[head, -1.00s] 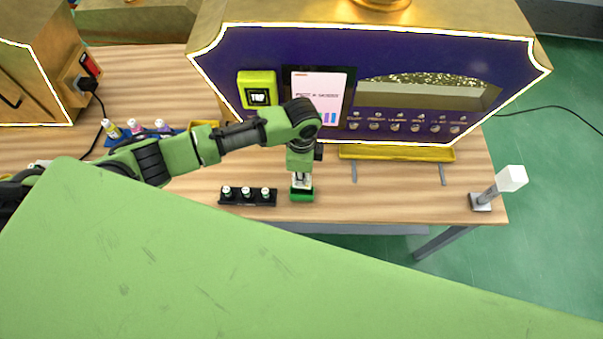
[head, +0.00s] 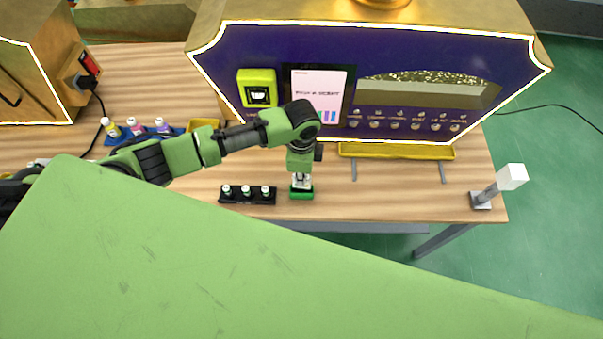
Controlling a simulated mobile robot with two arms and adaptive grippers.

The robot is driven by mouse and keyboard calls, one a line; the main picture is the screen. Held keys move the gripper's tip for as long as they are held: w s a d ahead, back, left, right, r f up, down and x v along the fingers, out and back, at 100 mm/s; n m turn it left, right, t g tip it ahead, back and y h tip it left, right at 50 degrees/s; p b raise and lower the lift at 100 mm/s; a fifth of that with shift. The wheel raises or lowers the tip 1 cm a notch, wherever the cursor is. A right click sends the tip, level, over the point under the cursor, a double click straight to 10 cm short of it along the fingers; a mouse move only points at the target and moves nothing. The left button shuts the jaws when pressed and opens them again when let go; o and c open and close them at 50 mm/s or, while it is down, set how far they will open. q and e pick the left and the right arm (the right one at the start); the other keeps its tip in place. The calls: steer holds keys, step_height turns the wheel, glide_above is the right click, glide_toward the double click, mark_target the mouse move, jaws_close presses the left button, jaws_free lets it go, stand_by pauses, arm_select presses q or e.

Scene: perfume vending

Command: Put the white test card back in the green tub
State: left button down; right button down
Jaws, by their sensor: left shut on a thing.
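The green tub (head: 301,194) stands on the wooden table, just right of a black rack. My left gripper (head: 301,181) points down right over the tub. It is shut on a small white thing, which looks like the white test card (head: 301,187). The card's lower end is at the tub's opening; I cannot tell how deep it sits. My right gripper is not in view.
The black rack (head: 233,198) holds three small vials. Behind stands the purple and gold vending machine (head: 420,60) with a screen (head: 318,90) and a yellow tray (head: 397,151). A blue tray (head: 125,139) with bottles is at left.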

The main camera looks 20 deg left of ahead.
arm_select(q)
steer(key=shift+f+b, duration=0.55)
steer(key=shift+f, duration=0.55)
steer(key=shift+f+b, duration=0.65)
steer(key=shift+f, duration=0.45)
steer(key=c, duration=1.3)
jaws_free()
steer(key=shift+r, duration=0.2)
steer(key=shift+r+p, duration=0.85)
steer(key=shift+p, duration=0.3)
steer(key=shift+r, duration=0.1)
